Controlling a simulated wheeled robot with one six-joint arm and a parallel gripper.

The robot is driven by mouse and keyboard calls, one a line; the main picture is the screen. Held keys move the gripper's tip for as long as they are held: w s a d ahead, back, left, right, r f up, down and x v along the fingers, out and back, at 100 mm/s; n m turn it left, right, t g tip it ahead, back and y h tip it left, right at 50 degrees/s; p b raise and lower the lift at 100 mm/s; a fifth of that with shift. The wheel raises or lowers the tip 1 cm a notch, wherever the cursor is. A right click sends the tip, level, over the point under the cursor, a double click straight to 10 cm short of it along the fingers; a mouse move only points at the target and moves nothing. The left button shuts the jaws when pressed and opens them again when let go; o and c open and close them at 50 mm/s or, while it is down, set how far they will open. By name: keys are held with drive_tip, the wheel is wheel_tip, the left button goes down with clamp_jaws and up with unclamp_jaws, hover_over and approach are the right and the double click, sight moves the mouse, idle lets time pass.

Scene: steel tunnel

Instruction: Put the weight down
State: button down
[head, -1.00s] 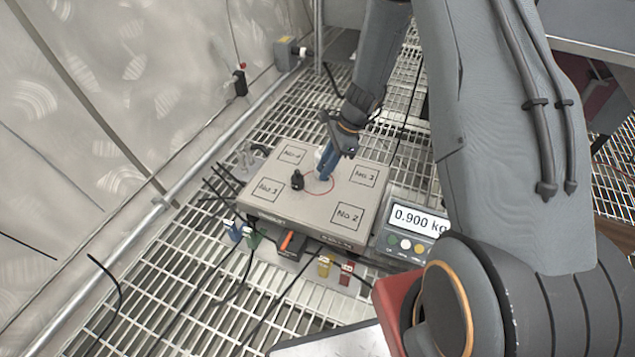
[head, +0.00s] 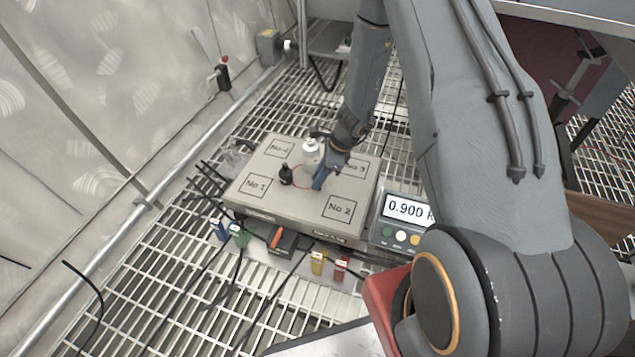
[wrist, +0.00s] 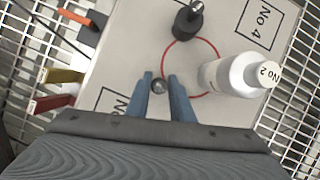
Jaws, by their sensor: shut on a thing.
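The scale (head: 265,215) has a flat grey top with numbered squares and a red circle. My gripper (head: 320,182) is low over its right half, beside the circle. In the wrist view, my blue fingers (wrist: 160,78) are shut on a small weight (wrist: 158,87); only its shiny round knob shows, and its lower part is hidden. I cannot tell whether it touches the scale top. A black weight (head: 286,175) with a metal knob stands on the circle's edge. A white bottle (head: 311,153) labelled No 2 stands behind my fingers, overlapping the circle in the wrist view.
A display (head: 404,213) at the scale's right corner reads 0.900. Blue (head: 221,230), green (head: 239,235), yellow (head: 318,262) and red (head: 341,267) tagged items sit along the front with black cables. The No 2 square (head: 339,208) is clear. The floor is white grating (head: 200,285).

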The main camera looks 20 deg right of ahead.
drive_tip(key=shift+f, duration=0.35)
drive_tip(key=shift+f, duration=0.15)
drive_tip(key=c, duration=1.6)
unclamp_jaws()
drive_tip(key=shift+o, duration=0.2)
